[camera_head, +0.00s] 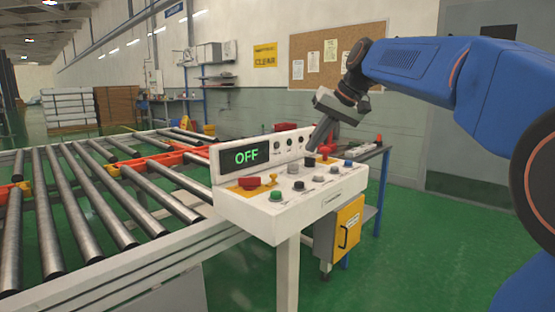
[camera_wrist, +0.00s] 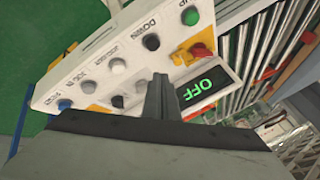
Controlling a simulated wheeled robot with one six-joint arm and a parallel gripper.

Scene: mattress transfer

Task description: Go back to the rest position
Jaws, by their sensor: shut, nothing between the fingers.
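My gripper (camera_head: 318,138) is at the end of my blue arm, over the back right part of a white control panel (camera_head: 296,208). Its fingers are together and hold nothing. In the wrist view the shut fingers (camera_wrist: 159,84) point at the panel, beside its display. The display (camera_head: 245,155) reads OFF in green. A red switch on a yellow plate (camera_head: 249,184) and a green button (camera_head: 276,196) are at the panel's front left. Several other buttons sit along it. I cannot tell whether the fingertips touch the panel.
A roller conveyor (camera_head: 95,205) fills the left side. A yellow box (camera_head: 347,228) is below the panel's right end, near a blue-legged workbench (camera_head: 372,153). A cork board (camera_head: 335,55) hangs on the back wall. Green floor (camera_head: 440,240) is open at the right.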

